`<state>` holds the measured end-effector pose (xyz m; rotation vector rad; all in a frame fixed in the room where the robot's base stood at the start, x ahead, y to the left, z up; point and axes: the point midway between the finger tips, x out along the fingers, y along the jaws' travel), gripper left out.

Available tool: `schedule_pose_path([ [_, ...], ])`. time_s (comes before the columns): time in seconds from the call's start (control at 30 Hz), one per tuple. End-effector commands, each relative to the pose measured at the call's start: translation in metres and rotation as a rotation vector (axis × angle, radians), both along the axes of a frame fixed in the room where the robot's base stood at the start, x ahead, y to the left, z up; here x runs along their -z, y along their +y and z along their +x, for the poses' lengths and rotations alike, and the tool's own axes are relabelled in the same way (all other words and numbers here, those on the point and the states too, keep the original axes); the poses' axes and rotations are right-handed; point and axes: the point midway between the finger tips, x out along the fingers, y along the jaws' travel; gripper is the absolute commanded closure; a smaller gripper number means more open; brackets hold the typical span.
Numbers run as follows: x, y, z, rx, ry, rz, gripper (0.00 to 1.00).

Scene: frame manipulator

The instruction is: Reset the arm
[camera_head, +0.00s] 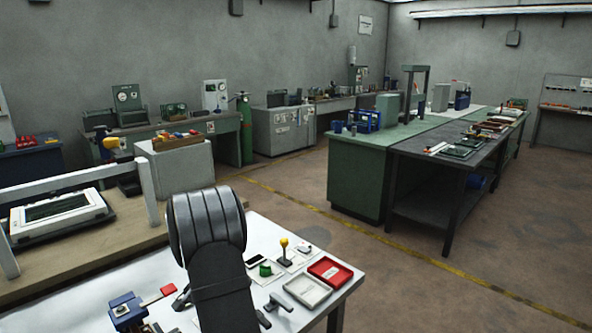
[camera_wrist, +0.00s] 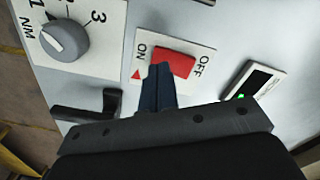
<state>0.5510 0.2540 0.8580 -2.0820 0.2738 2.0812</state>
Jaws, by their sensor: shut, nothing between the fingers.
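My gripper (camera_wrist: 160,70) is shut and empty in the wrist view, with its narrow dark fingers together. The fingertips lie at the near left edge of a red rocker switch (camera_wrist: 175,62) on a white ON/OFF plate (camera_wrist: 205,60). I cannot tell whether they touch the switch. In the head view my dark arm reaches over the white table (camera_head: 75,295), and the gripper itself is hidden there.
The wrist view shows a grey knob (camera_wrist: 65,40) with a number scale, a black handle (camera_wrist: 85,112) and a dark display (camera_wrist: 252,82). On the table are a yellow-topped lever (camera_head: 284,243), a red tray (camera_head: 330,270), a white tray (camera_head: 307,291) and a blue vise (camera_head: 126,310).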

Motion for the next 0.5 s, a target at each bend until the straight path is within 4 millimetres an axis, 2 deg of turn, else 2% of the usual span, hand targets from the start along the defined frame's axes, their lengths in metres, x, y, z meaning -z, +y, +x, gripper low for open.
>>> schedule_pose_path([
  [0.07, 0.019, -0.001, -0.001, 0.000, 0.005, -0.002, 1.00],
  [0.1, 0.003, 0.000, 0.001, 0.000, -0.005, 0.002, 1.00],
  [0.13, -0.005, 0.000, 0.001, 0.000, -0.005, 0.002, 1.00],
  [0.5, -0.076, 0.003, -0.001, -0.009, -0.009, -0.004, 1.00],
])
